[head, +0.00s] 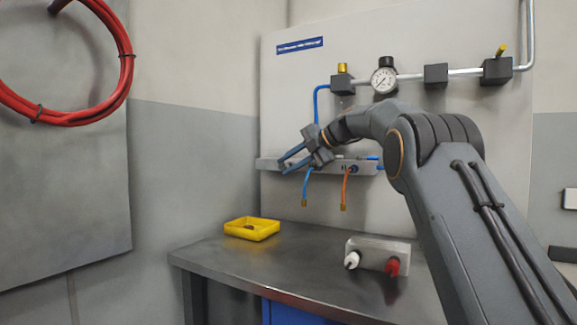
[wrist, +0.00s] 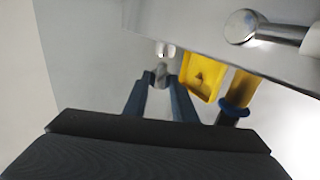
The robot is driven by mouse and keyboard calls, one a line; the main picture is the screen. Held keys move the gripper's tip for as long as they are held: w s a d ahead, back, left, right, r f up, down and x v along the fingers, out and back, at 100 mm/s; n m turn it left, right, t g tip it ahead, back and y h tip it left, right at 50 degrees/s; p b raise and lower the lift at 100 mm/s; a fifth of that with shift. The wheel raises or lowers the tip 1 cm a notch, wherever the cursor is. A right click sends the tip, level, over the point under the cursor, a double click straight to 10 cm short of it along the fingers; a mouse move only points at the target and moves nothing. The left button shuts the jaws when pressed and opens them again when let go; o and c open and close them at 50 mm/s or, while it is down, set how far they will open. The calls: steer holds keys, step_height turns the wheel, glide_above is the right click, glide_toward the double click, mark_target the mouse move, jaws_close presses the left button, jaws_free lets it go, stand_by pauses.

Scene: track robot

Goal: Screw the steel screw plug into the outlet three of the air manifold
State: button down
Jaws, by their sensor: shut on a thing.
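The air manifold (head: 268,164) is a grey bar across the lower part of the wall panel. A flat metal surface that looks like its body (wrist: 195,32) fills the upper right of the wrist view. My gripper (head: 282,166) is in front of its left end, fingers pointing left. In the wrist view my gripper (wrist: 160,77) is shut on a small grey piece, which looks like the steel screw plug (wrist: 160,72), at its fingertips. The plug appears apart from the manifold. The plug cannot be made out in the head view, and I cannot tell which outlet is number three.
A blue hose (head: 306,185) and an orange hose (head: 345,187) hang from the manifold. A yellow tray (head: 252,235) with a small brown thing inside stands on the bench (head: 215,258). A grey block (head: 378,246) carries white and red parts. A gauge (head: 384,80) sits above.

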steer(key=shift+w+d+p, duration=0.55)
steer(key=shift+w+p, duration=0.35)
steer(key=shift+p, duration=0.35)
steer(key=c, duration=1.4)
jaws_free()
steer(key=b+v, duration=0.1)
steer(key=v, duration=0.7)
steer(key=shift+w, duration=0.1)
steer(key=shift+c, duration=0.3)
